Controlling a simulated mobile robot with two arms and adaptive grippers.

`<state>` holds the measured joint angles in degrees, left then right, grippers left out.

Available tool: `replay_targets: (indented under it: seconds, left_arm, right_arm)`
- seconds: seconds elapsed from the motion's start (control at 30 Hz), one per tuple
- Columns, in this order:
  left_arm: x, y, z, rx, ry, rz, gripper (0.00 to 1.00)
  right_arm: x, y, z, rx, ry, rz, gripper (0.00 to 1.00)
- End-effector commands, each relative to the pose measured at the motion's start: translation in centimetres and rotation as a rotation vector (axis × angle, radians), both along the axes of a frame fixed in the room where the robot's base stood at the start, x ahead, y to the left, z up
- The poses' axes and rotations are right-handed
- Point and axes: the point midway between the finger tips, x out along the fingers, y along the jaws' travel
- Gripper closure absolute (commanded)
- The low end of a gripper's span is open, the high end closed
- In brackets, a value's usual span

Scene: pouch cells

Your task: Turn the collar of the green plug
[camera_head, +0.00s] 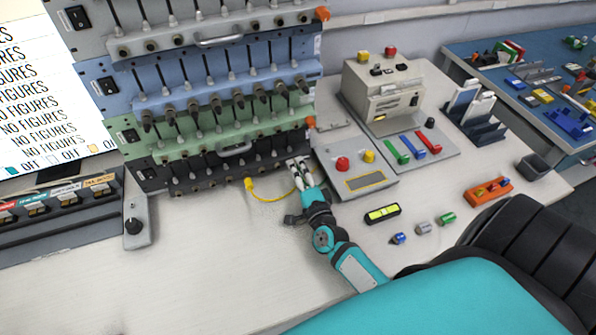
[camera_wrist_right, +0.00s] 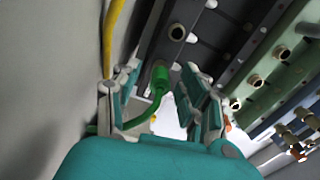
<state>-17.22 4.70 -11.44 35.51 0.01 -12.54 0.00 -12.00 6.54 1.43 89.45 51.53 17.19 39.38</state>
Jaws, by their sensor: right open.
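The green plug (camera_wrist_right: 159,77) shows in the right wrist view at the dark bottom panel (camera_wrist_right: 196,62), with its green cord curving down and left. My right gripper (camera_wrist_right: 160,82) is open, with one finger on each side of the plug and a visible gap on both sides. The collar cannot be told apart from the plug body. In the head view my right gripper (camera_head: 300,172) is at the right end of the dark lowest row (camera_head: 215,178) of the rack, and it hides the green plug there. My left gripper is not in view.
A yellow cable (camera_head: 268,199) hangs left of my right gripper and also shows in the right wrist view (camera_wrist_right: 114,35). A button panel (camera_head: 358,180) lies close on the right. A level (camera_head: 382,213) and small cylinders are nearer. The table's front left is clear.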

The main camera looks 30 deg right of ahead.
Motion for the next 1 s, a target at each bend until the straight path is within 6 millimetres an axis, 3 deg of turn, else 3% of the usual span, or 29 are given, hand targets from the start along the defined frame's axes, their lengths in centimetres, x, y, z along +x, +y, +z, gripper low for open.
replay_targets:
  seconds: [0.17, 0.6, 0.8, 1.0]
  left_arm:
    - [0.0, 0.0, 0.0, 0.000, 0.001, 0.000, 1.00]
    - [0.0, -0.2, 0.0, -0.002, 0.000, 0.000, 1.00]
    - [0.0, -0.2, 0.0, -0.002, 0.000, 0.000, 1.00]
    - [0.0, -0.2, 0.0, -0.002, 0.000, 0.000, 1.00]
  right_arm:
    - [-1.8, 0.4, -0.2, 0.001, 0.003, 0.001, 0.57]
    - [-10.1, 2.5, -0.1, 0.000, 0.002, 0.002, 0.57]
    - [-11.5, 2.8, 0.0, 0.000, 0.000, 0.000, 0.57]
    - [-11.6, 2.8, 0.0, 0.000, -0.001, 0.000, 0.57]
